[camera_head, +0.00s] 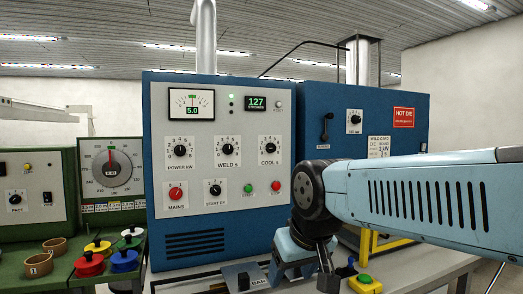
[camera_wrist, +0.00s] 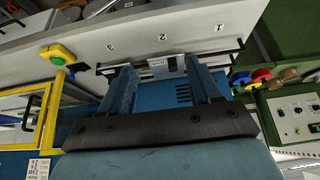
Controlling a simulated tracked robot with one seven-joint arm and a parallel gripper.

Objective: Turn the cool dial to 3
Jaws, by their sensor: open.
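The cool dial (camera_head: 269,149) is a black knob on a white numbered plate, at the right of the middle row on the blue welder cabinet's grey panel. Its pointer and numbers are too small to read surely. My gripper (camera_head: 302,262) hangs low in front of the cabinet's lower right, below the dial and apart from it. In the wrist view, my gripper (camera_wrist: 165,78) is open, with nothing held between its two blue fingers. The dial does not show in the wrist view.
Power dial (camera_head: 180,150), weld dial (camera_head: 228,150), red mains knob (camera_head: 176,192) and start-by dial (camera_head: 215,189) share the panel. A bar holder (camera_head: 245,276) sits on the bench below. A yellow-green button (camera_head: 365,281) stands right; colored spools (camera_head: 124,260) lie left.

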